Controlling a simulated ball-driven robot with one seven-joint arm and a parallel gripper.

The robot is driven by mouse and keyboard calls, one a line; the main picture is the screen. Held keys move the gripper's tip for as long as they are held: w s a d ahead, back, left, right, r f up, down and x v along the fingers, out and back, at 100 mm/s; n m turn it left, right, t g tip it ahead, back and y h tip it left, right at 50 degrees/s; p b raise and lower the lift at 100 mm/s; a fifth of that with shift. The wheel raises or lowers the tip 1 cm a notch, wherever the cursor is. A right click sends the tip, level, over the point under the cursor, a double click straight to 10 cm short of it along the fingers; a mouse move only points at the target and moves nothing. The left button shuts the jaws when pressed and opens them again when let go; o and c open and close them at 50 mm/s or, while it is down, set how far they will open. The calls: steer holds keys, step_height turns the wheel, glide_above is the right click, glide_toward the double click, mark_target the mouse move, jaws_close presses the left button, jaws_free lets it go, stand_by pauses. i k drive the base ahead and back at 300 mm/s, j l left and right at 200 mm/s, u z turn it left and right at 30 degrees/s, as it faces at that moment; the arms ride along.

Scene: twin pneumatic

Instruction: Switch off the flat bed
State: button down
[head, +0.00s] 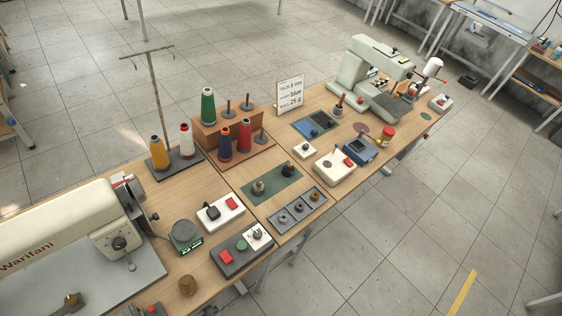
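A flat-bed sewing machine (45,240), cream with red lettering, stands at the lower left, cut off by the left edge. Its grey bed (125,276) lies on the table. A dark grey control box (240,262) near the front edge carries a red button (226,257), a green button (241,245) and a white plate with a dark knob or switch (257,236). A white box (220,212) with a black part and a red rocker sits behind it. Which control belongs to the flat bed cannot be told. My gripper is not in view.
A second sewing machine (368,72) stands at the far end.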

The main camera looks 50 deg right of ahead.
mark_target(224, 255)
steer(key=k+z, duration=0.2)
steer(key=k, duration=0.5)
steer(key=k+z, duration=0.15)
steer(key=k, duration=0.55)
steer(key=k+l+z, duration=0.2)
steer(key=k, duration=0.5)
steer(key=i+j, duration=0.15)
steer(key=i, duration=0.4)
steer(key=i+j, duration=0.2)
steer(key=i, duration=0.3)
steer(key=i+j+z, duration=0.1)
steer(key=i, duration=0.45)
steer(key=i+j, duration=0.25)
steer(key=i, duration=0.3)
steer(key=i+j, duration=0.2)
steer(key=i, duration=0.3)
steer(key=i+j+z, duration=0.1)
steer(key=i, duration=0.45)
steer(key=j, duration=0.15)
